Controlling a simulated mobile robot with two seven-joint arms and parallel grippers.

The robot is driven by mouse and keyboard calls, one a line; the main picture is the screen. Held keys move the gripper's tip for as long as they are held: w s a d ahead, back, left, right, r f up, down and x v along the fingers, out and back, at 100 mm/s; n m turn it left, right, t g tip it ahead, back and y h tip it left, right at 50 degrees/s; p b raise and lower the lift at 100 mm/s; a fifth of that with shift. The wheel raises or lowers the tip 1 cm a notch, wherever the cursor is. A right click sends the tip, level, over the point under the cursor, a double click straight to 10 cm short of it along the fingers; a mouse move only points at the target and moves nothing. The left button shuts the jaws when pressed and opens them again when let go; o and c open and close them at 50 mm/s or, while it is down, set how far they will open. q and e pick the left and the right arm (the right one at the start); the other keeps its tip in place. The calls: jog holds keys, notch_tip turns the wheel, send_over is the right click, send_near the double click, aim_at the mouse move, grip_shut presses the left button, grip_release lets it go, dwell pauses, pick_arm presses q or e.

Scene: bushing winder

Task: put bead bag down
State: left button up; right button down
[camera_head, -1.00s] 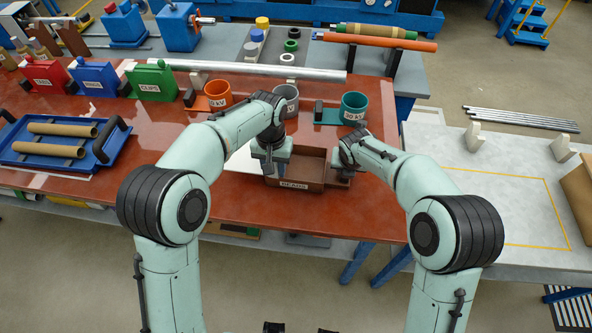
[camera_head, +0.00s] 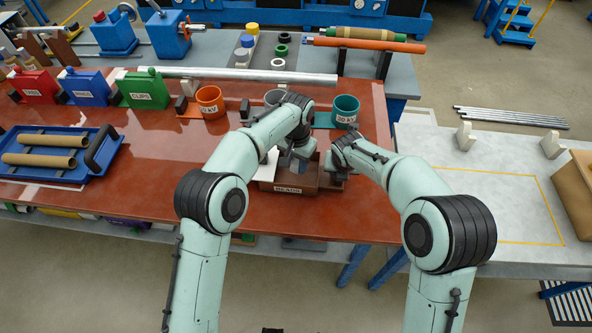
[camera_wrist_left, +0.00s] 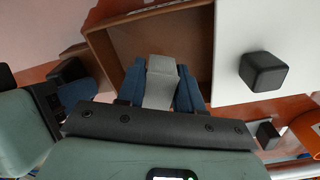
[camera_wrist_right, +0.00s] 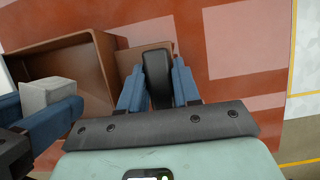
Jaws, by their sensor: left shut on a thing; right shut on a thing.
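The bead bag (camera_wrist_left: 161,83) is a small pale grey block held between the blue fingers of my left gripper (camera_head: 301,160). It also shows at the left of the right wrist view (camera_wrist_right: 48,96). The brown open box labelled BEADS (camera_head: 289,189) stands on the red table, and the bag is over it; I cannot tell if the bag touches its floor. My right gripper (camera_head: 337,170) is shut on a black handle (camera_wrist_right: 157,78) at the box's right side. The visible part of the box's inside (camera_wrist_right: 70,65) looks empty.
Orange (camera_head: 211,102), grey (camera_head: 275,97) and teal (camera_head: 346,110) cups stand behind the box. A white panel (camera_wrist_left: 240,35) with a black block (camera_wrist_left: 264,72) lies beside it. A blue tray (camera_head: 84,165) with cardboard tubes is at the left.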

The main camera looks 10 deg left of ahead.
aim_at(297, 171)
pick_arm(q)
jog(key=shift+f, duration=1.95)
jog(key=shift+f, duration=0.1)
jog(key=o, duration=1)
notch_tip(297, 171, up, 12)
jog(key=shift+r, duration=0.15)
pick_arm(e)
jog(key=c, duration=0.7)
grip_release()
